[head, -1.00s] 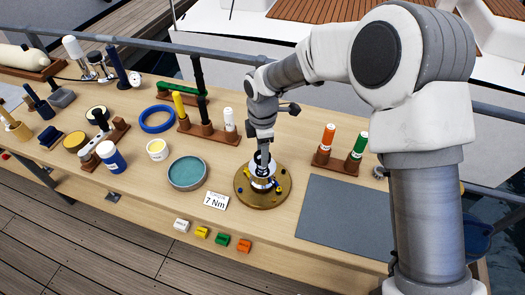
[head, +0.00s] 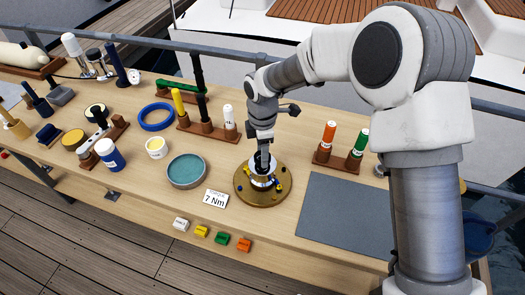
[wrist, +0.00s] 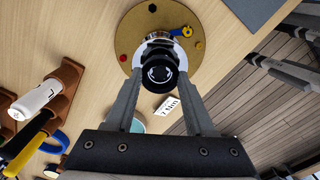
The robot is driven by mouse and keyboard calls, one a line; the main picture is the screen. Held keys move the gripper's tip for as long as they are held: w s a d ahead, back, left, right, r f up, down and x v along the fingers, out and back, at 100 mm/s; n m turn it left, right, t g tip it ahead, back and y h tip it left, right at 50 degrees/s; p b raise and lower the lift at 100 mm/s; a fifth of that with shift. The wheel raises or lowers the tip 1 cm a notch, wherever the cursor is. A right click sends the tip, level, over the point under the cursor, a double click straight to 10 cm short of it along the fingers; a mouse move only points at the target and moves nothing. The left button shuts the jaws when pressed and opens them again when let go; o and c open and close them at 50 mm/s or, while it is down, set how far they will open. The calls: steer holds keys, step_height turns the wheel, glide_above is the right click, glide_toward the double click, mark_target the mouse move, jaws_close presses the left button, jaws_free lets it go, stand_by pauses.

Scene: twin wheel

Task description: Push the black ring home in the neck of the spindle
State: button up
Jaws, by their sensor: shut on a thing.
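The spindle stands upright on a round gold base (head: 250,199), with a pale metal collar (head: 262,183) at its middle. My gripper (head: 262,168) is directly above the collar, pointing down. In the wrist view its two fingers (wrist: 160,75) are closed on the sides of a black round piece (wrist: 160,84) with a pale circular mark on its end. This piece lines up with the spindle and covers its neck. I cannot tell whether it is the black ring itself or a tool over it, nor how deep the ring sits.
Small coloured pieces, including a yellow one (wrist: 181,31), sit around the base. A teal dish (head: 187,170) and a "7 Nm" card (head: 215,199) are to the left. A rack with orange (head: 329,133) and green handles and a grey mat (head: 345,217) are to the right.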

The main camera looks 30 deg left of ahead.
steer(key=shift+f+b, duration=0.5)
steer(key=shift+f, duration=0.35)
steer(key=o, duration=1.4)
steer(key=shift+r, duration=0.1)
step_height(320, 180, up, 17)
steer(key=shift+r, duration=0.15)
